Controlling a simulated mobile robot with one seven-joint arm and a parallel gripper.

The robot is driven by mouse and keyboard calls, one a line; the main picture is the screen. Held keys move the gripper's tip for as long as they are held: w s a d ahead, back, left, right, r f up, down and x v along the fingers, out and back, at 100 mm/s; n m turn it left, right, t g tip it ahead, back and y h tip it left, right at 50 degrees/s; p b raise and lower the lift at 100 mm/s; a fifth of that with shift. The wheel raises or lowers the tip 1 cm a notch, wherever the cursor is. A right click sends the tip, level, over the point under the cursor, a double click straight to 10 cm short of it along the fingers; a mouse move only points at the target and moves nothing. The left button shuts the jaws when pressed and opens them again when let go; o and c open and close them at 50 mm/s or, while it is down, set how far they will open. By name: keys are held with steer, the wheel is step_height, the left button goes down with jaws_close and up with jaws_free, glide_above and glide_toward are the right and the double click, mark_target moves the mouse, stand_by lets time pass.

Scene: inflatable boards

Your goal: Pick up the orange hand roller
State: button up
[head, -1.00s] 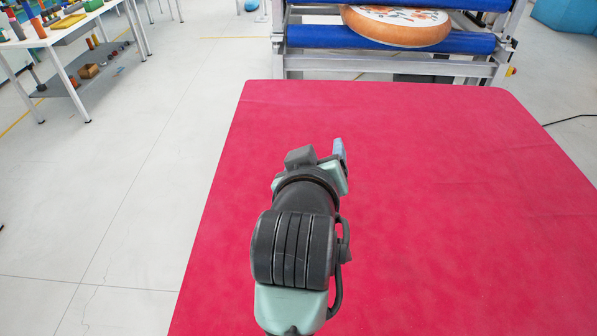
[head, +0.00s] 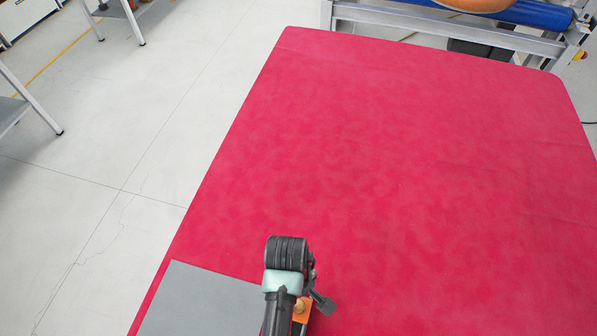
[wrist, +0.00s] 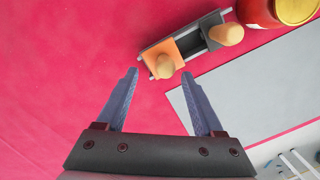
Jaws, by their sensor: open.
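The orange hand roller (wrist: 158,50) shows in the wrist view as an orange block with a pale wooden knob. It sits in a narrow dark holder beside a dark grey block with a similar wooden knob (wrist: 228,34). My gripper (wrist: 160,76) is open and empty, with the orange roller's knob just beyond and between its fingertips in the picture. I cannot tell the exact gap. In the head view only a small part of the orange roller (head: 302,311) shows beside my arm, which hides the rest.
A red can with a yellow lid (wrist: 297,10) stands close to the holder's right end. A flat grey sheet (head: 208,304) lies on the red tabletop (head: 400,170). The tabletop's far part is clear. A metal roller frame (head: 450,30) stands beyond its far edge.

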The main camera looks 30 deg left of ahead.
mark_target(302, 310)
steer(key=shift+s+d+f+p, duration=0.1)
steer(key=shift+s+f+p, duration=0.2)
steer(key=shift+f, duration=0.35)
steer(key=shift+s+d+f+p, duration=0.1)
steer(key=shift+f+p, duration=0.05)
steer(key=shift+f, duration=0.9)
steer(key=shift+s+d+f+p, duration=0.1)
steer(key=shift+f+p, duration=0.05)
steer(key=shift+f, duration=0.85)
jaws_close()
